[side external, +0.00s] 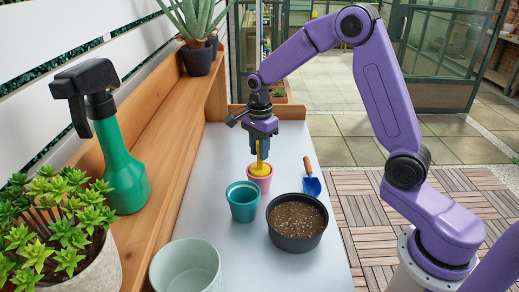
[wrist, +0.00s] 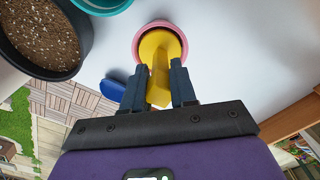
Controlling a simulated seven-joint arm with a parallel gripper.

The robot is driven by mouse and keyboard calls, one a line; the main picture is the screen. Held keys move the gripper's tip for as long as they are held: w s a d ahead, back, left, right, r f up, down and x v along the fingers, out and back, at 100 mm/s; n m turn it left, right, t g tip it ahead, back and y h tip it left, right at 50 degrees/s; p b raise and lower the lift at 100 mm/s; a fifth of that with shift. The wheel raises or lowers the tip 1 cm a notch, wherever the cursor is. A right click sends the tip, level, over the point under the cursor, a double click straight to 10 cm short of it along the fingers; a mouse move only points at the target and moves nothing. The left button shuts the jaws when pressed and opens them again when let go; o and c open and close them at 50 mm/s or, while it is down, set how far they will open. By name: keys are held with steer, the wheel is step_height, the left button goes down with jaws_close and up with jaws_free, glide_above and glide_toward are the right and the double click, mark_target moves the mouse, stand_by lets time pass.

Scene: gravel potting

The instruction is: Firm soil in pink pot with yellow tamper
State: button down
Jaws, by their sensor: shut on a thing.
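The yellow tamper (side external: 260,166) is upright, with its round foot at the mouth of the pink pot (side external: 263,182). My gripper (side external: 261,150) is shut on the tamper's handle, above the pot. In the wrist view the fingers (wrist: 159,88) hold the yellow tamper (wrist: 158,58) from both sides. Its foot lies within the rim of the pink pot (wrist: 137,40). The soil in the pink pot is hidden by the foot, and I cannot tell whether the foot touches it.
A teal pot (side external: 242,204) stands just left of the pink pot. A dark bowl of soil (side external: 297,243) is in front, and a blue trowel (side external: 312,186) lies to the right. A pale green pot (side external: 186,270) stands at the front. A green spray bottle (side external: 122,165) is at left.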

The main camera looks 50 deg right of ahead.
steer(key=shift+r, duration=2.8)
steer(key=shift+d, duration=0.1)
